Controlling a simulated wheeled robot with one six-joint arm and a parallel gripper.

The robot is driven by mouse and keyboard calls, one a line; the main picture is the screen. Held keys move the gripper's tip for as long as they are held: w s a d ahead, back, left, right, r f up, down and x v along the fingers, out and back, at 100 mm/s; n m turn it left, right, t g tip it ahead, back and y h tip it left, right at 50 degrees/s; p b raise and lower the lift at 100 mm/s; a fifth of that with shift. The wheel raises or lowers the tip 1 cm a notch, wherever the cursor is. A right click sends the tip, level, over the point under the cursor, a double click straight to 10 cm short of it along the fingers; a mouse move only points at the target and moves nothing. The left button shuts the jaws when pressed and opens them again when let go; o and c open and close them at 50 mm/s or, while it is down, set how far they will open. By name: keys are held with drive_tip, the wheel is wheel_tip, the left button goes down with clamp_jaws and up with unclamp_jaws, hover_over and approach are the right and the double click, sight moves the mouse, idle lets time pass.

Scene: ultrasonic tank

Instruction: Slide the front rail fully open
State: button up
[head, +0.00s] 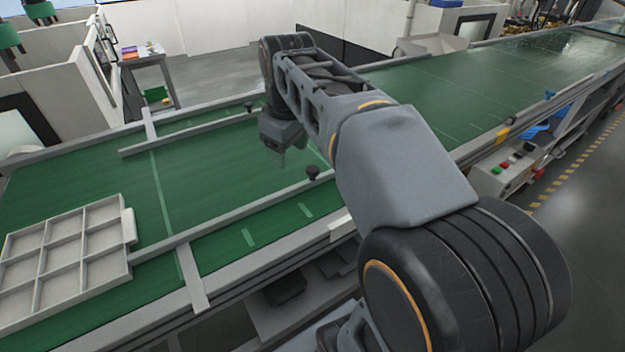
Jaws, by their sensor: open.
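The front rail (235,207) is a long grey bar lying along the green conveyor belt, nearer to me. A black knob (313,173) stands on it towards its right end, which my arm partly hides. My gripper (282,155) hangs over the belt between the two rails, to the upper left of the front rail's knob. It is open, with nothing seen between its fingers, and looks clear of the rail and knob.
The back rail (190,131) has its own black knob (248,106). A pale compartment tray (68,254) sits on the belt at left, beside the front rail's left end. Light green marks (248,237) lie on the near belt strip. A button box (503,174) is at right.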

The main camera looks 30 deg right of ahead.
sight(313, 168)
drive_tip(key=w+d+r+n+g+b, duration=0.2)
drive_tip(key=d+r+n+b, duration=0.25)
drive_tip(key=d, duration=0.25)
wheel_tip(313, 168, down, 14)
drive_tip(key=b, duration=0.5)
drive_tip(key=shift+w+r+b, duration=0.1)
drive_tip(key=shift+r+b, duration=0.1)
drive_tip(key=shift+b, duration=0.2)
